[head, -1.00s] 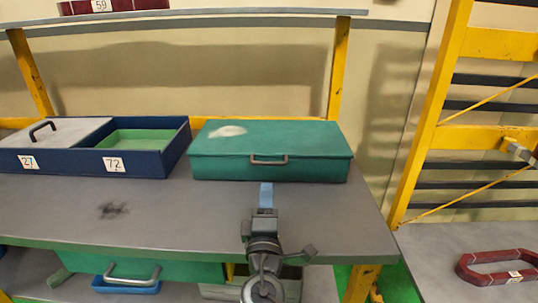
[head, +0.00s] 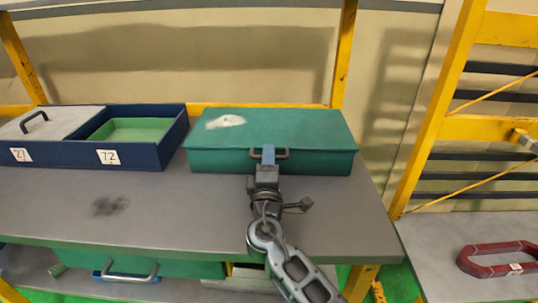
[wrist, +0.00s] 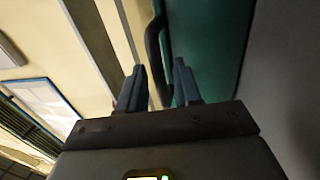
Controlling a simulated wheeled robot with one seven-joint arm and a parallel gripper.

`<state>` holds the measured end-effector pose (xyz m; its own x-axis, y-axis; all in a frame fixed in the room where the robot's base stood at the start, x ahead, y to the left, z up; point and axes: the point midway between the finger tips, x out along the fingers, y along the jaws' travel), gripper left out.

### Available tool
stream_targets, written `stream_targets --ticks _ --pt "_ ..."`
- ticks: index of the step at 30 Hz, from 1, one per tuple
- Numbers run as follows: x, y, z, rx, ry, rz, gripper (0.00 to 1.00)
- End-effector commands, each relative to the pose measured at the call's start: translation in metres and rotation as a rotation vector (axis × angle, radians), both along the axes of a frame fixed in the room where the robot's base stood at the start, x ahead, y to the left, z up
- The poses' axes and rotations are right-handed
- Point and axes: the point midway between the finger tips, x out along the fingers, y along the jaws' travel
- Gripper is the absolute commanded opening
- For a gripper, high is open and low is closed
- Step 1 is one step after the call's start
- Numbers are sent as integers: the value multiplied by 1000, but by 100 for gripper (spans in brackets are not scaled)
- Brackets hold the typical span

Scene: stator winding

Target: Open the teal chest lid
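The teal chest (head: 320,158) stands on the grey workbench with its lid (head: 290,126) down. A dark handle (head: 284,154) sits on its front near the lid's edge. Whether the fingers touch the handle cannot be told.
A navy box (head: 100,157) with a grey lid and a green compartment stands left of the chest. The grey bench top (head: 165,205) in front is mostly clear. A yellow rack (head: 440,120) stands at the right, with a dark red ring (head: 500,258) on a lower grey surface.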

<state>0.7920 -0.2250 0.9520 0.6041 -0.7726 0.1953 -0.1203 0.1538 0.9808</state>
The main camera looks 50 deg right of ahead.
Motion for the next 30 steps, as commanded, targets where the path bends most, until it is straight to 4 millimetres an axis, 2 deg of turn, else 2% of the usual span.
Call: stream_targets --ticks 11,21,30 --pt "3 -5 1 0 0 -1 32" --pt "3 -5 1 0 0 -1 0" --pt "3 -5 1 0 0 -1 0"
